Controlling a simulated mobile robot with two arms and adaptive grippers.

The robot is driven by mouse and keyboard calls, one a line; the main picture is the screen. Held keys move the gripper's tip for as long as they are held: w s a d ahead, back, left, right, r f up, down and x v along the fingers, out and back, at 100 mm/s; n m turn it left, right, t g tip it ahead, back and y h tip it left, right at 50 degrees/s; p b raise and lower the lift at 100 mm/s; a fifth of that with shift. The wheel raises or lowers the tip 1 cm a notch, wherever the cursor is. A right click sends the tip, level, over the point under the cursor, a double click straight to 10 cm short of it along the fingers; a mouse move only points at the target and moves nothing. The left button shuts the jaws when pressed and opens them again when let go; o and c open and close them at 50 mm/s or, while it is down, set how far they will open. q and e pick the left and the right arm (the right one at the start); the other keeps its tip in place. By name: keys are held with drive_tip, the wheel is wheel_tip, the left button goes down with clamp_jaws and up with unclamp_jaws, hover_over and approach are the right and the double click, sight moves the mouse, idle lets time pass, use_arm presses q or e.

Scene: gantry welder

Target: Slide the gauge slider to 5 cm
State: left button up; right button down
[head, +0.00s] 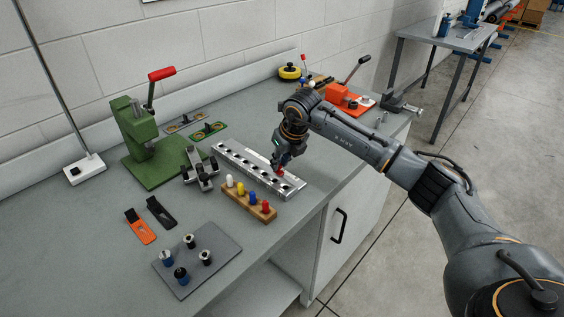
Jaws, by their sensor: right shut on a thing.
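A silver rail (245,164) with a row of dark round holes lies slantwise on the grey workbench. A small red piece (281,171) is at its near right end, and I take it to be the gauge slider. My right gripper (280,166) points down over this end and is shut on the red piece. The fingers partly hide the piece and the rail beneath it. No scale marks can be read at this size, so I cannot tell the slider's setting. My left gripper is not in view.
A wooden block (235,203) with coloured pegs stands just in front of the rail. A black-and-silver clamp (200,170) and a green press (148,145) stand to the left. A grey plate (215,275) with several knobs lies in front. An orange device (345,98) is behind my arm.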

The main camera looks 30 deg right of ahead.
drive_tip(key=c, duration=1.5)
unclamp_jaws()
drive_tip(key=shift+w, duration=0.15)
drive_tip(key=shift+c, duration=0.2)
drive_tip(key=o, duration=0.3)
drive_tip(key=shift+o, duration=0.2)
drive_tip(key=shift+r, duration=0.1)
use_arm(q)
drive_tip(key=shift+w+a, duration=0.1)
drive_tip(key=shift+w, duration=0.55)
use_arm(e)
drive_tip(key=v, duration=1.2)
drive_tip(key=shift+s, duration=0.2)
